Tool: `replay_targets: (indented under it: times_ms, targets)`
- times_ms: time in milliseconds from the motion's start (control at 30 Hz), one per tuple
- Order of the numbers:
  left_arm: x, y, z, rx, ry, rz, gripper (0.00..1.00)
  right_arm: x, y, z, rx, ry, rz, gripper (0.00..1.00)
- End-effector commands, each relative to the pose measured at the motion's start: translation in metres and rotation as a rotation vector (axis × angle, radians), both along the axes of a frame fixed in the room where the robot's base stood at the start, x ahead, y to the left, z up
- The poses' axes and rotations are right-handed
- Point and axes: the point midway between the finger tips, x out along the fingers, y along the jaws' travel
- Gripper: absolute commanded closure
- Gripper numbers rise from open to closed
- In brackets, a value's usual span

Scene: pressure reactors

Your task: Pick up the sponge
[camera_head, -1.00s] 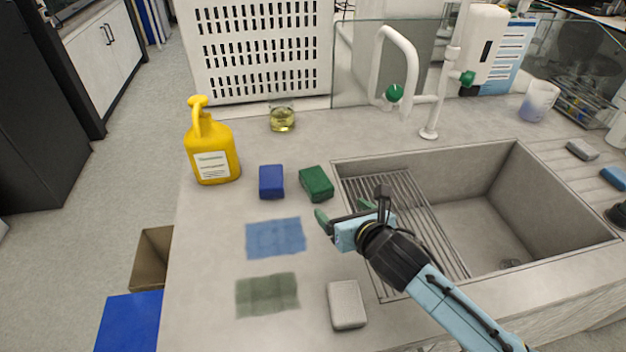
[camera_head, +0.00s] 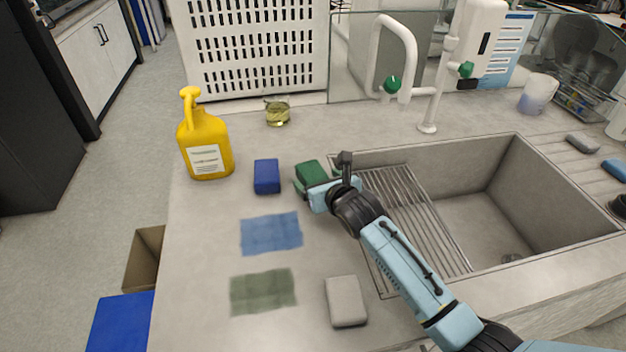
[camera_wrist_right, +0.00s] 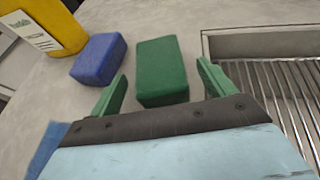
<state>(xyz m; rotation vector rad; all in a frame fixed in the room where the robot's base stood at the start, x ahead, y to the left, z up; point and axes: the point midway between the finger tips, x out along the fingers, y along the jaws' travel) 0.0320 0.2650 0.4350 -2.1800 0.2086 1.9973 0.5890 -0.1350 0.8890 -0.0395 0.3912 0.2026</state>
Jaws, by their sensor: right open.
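A green sponge (camera_head: 311,173) lies on the counter left of the sink, and it also shows in the right wrist view (camera_wrist_right: 161,70). A blue sponge (camera_head: 267,176) lies just left of it and also shows in the right wrist view (camera_wrist_right: 99,60). A grey-white sponge (camera_head: 346,301) lies near the counter's front. My right gripper (camera_head: 312,190) is open at the near side of the green sponge. In the right wrist view its green fingers (camera_wrist_right: 160,88) stand to either side of the sponge's near end, apart from it. My left gripper is not in view.
A yellow bottle (camera_head: 204,140) and a small glass beaker (camera_head: 277,112) stand behind. A blue cloth (camera_head: 270,234) and a green cloth (camera_head: 263,291) lie flat in front. The sink (camera_head: 510,170) with its metal rack (camera_head: 425,220) is to the right, below a white tap (camera_head: 400,50).

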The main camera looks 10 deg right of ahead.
Motion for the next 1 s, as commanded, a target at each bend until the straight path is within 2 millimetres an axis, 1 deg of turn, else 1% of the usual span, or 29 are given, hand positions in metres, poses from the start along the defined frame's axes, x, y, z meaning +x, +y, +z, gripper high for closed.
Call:
replay_targets:
  times_ms: [33,167,400,433,700,800,1000]
  targets:
    - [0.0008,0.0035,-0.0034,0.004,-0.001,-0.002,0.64,0.0058,0.0017,-0.0039,0.001,0.0,0.0,0.18]
    - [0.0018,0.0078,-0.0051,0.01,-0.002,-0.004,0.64,0.0139,0.0033,-0.0068,0.0,0.0,0.001,0.18]
    - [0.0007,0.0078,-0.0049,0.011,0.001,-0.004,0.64,0.0149,0.0033,-0.0068,-0.001,0.0,0.001,0.18]
    - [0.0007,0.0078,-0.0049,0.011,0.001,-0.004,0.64,0.0149,0.0033,-0.0068,-0.001,0.0,0.001,0.19]
    - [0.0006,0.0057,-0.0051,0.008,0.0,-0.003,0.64,0.0147,0.0033,-0.0069,-0.001,0.001,0.001,0.55]
    - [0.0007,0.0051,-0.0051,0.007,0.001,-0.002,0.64,0.0147,0.0033,-0.0069,-0.001,0.0,0.001,0.66]
    - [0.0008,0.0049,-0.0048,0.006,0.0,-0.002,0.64,0.0147,0.0032,-0.006,-0.001,0.0,0.002,0.66]
